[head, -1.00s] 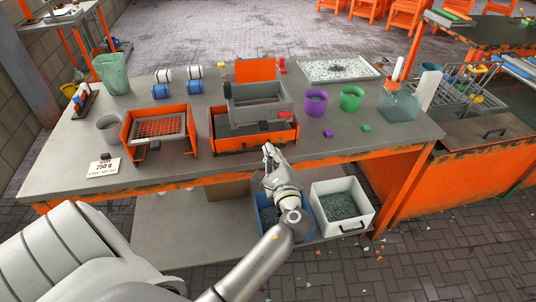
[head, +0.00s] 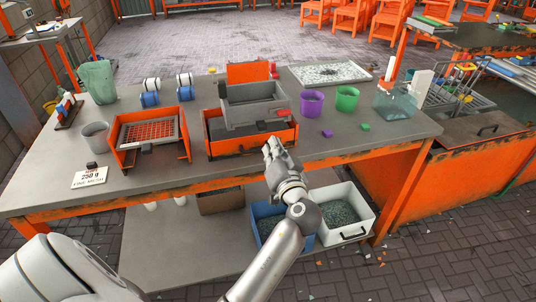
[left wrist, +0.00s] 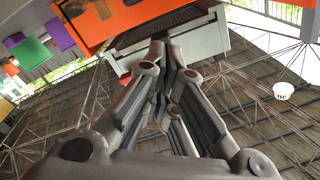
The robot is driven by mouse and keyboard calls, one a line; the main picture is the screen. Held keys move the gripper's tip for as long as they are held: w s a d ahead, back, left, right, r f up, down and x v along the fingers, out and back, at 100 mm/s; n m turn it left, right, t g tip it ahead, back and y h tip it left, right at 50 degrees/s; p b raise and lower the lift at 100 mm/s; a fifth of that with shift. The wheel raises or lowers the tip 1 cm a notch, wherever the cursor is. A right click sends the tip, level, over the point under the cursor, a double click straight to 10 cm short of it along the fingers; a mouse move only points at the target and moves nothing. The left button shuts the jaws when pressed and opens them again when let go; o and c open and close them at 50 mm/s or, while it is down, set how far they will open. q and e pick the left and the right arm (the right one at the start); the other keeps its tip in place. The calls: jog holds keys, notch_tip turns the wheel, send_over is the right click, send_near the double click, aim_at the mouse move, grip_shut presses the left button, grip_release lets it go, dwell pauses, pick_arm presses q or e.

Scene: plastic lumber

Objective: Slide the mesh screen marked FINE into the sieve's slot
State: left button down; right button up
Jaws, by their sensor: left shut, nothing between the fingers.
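The sieve (head: 225,149) is an orange frame around a grey box (head: 252,114), near the middle of the bench. It also shows at the top of the left wrist view (left wrist: 92,22). An orange mesh screen (head: 150,132) lies in an orange holder (head: 126,158) to its left. I cannot read a FINE mark on the screen. My left gripper (head: 269,143) is shut and empty at the sieve's lower right front. Whether it touches the sieve is unclear. Its fingers (left wrist: 163,45) point toward the grey box. My right gripper is not in view.
A card (head: 90,177) reading "250 g" and "FINE MESH" lies at the front left. Purple (head: 312,103) and green (head: 347,99) cups stand right of the sieve, with small blocks nearby. Blue and white bins are below. The bench's front right is clear.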

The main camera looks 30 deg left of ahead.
aim_at(263, 129)
pick_arm(q)
jog(key=shift+w+a+r+n, duration=0.1)
jog(key=shift+w+a+n, duration=0.85)
jog(key=shift+a+n, duration=0.25)
jog(key=shift+w+a+n, duration=0.95)
jog(key=shift+a+n, duration=0.2)
jog(key=shift+n, duration=0.05)
jog(key=shift+a, duration=0.1)
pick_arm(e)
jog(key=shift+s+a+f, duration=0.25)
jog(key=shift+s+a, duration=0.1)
pick_arm(q)
jog(key=shift+w+a+b, duration=0.4)
jog(key=shift+w+b, duration=0.05)
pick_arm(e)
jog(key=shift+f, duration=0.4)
pick_arm(q)
jog(key=b+v, duration=0.1)
jog(key=v, duration=0.9)
jog(key=shift+s, duration=0.2)
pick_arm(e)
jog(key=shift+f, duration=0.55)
